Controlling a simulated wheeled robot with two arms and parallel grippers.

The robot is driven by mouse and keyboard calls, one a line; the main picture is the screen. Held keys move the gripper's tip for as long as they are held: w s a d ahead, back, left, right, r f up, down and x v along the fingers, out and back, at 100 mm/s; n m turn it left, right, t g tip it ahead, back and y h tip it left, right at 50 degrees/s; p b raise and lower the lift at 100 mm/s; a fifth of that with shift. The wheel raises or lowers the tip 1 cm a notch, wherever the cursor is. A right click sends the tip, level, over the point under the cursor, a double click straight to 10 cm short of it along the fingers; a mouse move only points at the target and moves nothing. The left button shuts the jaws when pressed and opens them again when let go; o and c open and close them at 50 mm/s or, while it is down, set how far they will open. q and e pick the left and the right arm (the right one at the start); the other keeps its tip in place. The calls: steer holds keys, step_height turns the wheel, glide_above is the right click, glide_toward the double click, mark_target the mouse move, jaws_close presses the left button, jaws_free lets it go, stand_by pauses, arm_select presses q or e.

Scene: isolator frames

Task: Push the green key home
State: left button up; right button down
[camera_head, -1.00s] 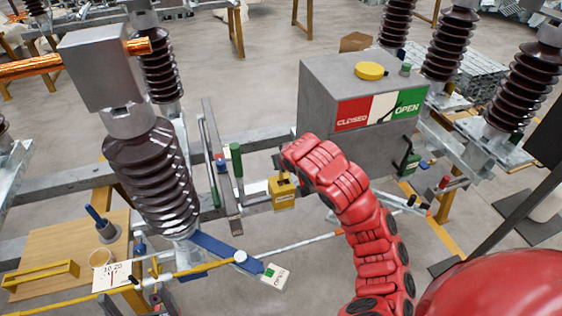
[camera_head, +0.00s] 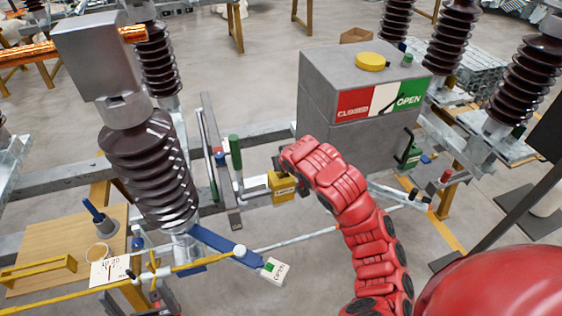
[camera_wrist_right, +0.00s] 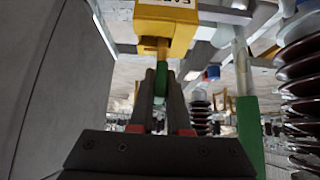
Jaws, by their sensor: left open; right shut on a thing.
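The green key (camera_wrist_right: 161,80) shows in the right wrist view. My right gripper (camera_wrist_right: 160,88) is shut on it, with dark fingers on both sides. The key meets the brass part of the yellow lock (camera_wrist_right: 167,25); how deep it sits cannot be told. In the head view the yellow lock (camera_head: 282,187) is beside the grey cabinet (camera_head: 325,150). My red right arm reaches it, and its fingers and the key are mostly hidden there. My left gripper (camera_head: 156,285) is open at the lower left, near the yellow rod, small and partly hidden.
A green-handled lever (camera_head: 235,155) stands just left of the lock; its handle also shows in the right wrist view (camera_wrist_right: 250,135). A brown insulator (camera_head: 150,170), a blue lever (camera_head: 212,240) and a wooden board (camera_head: 85,245) are at left.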

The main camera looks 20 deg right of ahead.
steer(key=shift+f+b, duration=0.55)
steer(key=shift+f, duration=0.55)
steer(key=c, duration=0.8)
jaws_free()
steer(key=shift+r, duration=0.1)
